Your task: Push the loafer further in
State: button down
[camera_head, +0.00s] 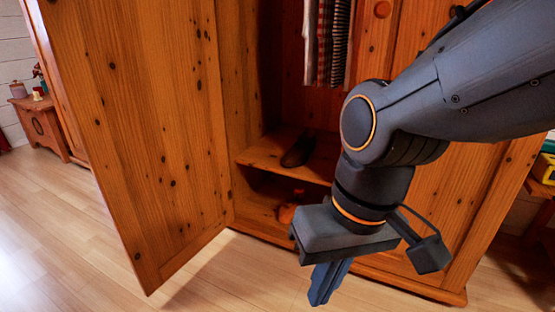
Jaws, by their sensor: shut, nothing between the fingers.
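A dark loafer (298,150) lies on the shelf (262,158) inside the open wooden wardrobe (240,70). One end of it points toward the shelf's front edge. My gripper (322,298) is shut and empty. It points down in front of the wardrobe, lower in the picture than the loafer and a little to its right, and apart from it. My arm covers the right part of the wardrobe opening. I cannot tell whether a second shoe is hidden behind it.
The wardrobe's left door (145,130) stands wide open. Clothes (328,45) hang above the shelf. An orange item (287,213) lies in the bottom compartment, partly behind my gripper. The wooden floor (70,235) at left is clear. A small chest (40,125) stands far left.

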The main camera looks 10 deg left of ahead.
aim_at(297, 155)
jog(key=u, duration=0.65)
jog(key=i, duration=1.5)
jog(key=z, duration=0.4)
